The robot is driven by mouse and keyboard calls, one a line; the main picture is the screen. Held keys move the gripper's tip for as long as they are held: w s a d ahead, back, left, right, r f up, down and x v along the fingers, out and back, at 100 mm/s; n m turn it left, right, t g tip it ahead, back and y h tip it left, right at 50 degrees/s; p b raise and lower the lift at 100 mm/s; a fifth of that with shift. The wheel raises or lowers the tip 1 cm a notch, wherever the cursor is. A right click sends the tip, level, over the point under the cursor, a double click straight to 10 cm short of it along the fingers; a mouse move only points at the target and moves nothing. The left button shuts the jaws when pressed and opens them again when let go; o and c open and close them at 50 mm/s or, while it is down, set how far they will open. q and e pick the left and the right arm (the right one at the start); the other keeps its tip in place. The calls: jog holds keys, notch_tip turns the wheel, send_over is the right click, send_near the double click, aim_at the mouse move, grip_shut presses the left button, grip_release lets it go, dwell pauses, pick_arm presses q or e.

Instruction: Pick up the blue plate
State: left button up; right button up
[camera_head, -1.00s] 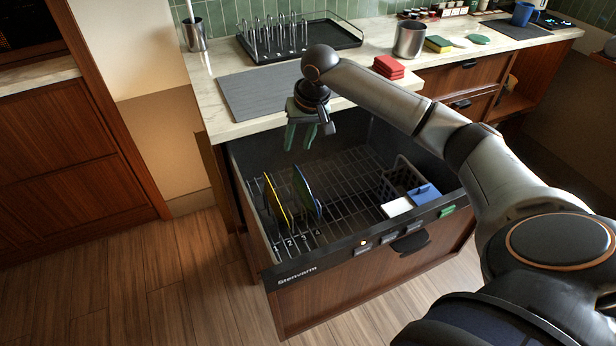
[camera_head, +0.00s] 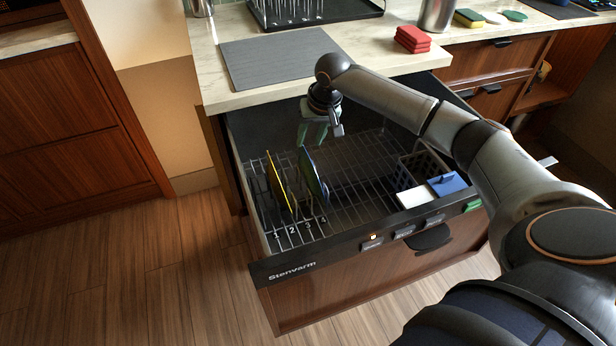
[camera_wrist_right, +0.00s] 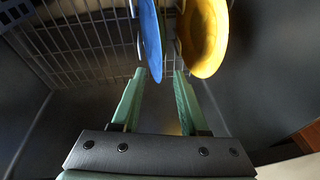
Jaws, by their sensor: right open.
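The blue plate (camera_head: 313,178) stands on edge in the rack of the open dishwasher drawer, near slots 3 and 4. It also shows edge-on in the right wrist view (camera_wrist_right: 151,38). A yellow plate (camera_head: 279,184) stands to its left; it shows in the wrist view too (camera_wrist_right: 204,36). My right gripper (camera_head: 313,143) is open just above and behind the blue plate. In the wrist view its green fingertips (camera_wrist_right: 158,75) lie on either side of the blue plate's near edge. I cannot tell whether they touch it. My left gripper is not in view.
A dark basket (camera_head: 421,170), a white block (camera_head: 414,197) and a blue block (camera_head: 446,184) are at the drawer's right. A grey mat (camera_head: 280,58) and red sponges (camera_head: 412,39) lie on the counter.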

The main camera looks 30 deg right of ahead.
aim_at(306, 151)
jog(key=x, duration=0.3)
jog(key=b+x, duration=0.1)
jog(key=shift+s+a+f, duration=0.25)
jog(key=shift+s, duration=0.05)
jog(key=shift+w+f, duration=0.15)
jog(key=shift+f, duration=0.4)
grip_shut()
dwell(0.7)
